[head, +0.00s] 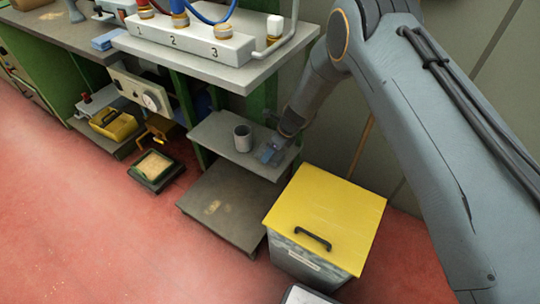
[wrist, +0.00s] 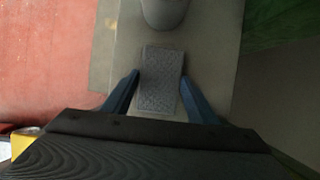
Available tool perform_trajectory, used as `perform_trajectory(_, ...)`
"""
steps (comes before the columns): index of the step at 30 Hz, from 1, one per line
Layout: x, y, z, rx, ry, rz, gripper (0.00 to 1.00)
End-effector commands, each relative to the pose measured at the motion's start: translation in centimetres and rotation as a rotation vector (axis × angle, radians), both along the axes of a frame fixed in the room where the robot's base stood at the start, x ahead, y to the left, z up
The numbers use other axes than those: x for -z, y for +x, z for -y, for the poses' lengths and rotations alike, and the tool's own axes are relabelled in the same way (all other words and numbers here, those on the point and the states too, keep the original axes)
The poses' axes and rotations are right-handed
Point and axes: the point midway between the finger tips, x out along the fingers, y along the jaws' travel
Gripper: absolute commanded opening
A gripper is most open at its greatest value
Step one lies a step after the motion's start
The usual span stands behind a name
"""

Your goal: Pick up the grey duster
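The grey duster (wrist: 161,78) is a flat, textured grey block lying on a grey shelf, seen in the wrist view. My gripper (wrist: 160,76) has its two blue fingers apart, one on each side of the duster, with narrow gaps at its sides. I cannot tell how high the fingertips are above the shelf. In the head view my gripper (head: 269,155) is low over the right part of the middle shelf (head: 213,133). There the duster is mostly hidden by my gripper and cannot be made out clearly.
A grey cup (head: 243,138) stands on the same shelf, just beyond the duster; it also shows in the wrist view (wrist: 165,12). A bench top (head: 245,75) with a numbered rack overhangs the shelf. A yellow-lidded bin (head: 325,215) stands in front, to the right.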

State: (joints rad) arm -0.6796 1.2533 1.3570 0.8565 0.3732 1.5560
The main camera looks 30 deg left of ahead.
Motion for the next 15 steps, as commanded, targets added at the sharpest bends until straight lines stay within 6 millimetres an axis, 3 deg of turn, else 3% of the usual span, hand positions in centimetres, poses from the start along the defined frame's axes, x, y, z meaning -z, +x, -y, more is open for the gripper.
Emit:
perform_trajectory(5, 0.0, 0.0, 0.0, 0.000, 0.000, 0.000, 0.27)
perform_trajectory(11, -0.3, 0.0, 0.0, -0.001, 0.000, 0.000, 0.27)
perform_trajectory(15, -2.0, 0.0, -0.1, 0.000, 0.001, 0.001, 0.27)
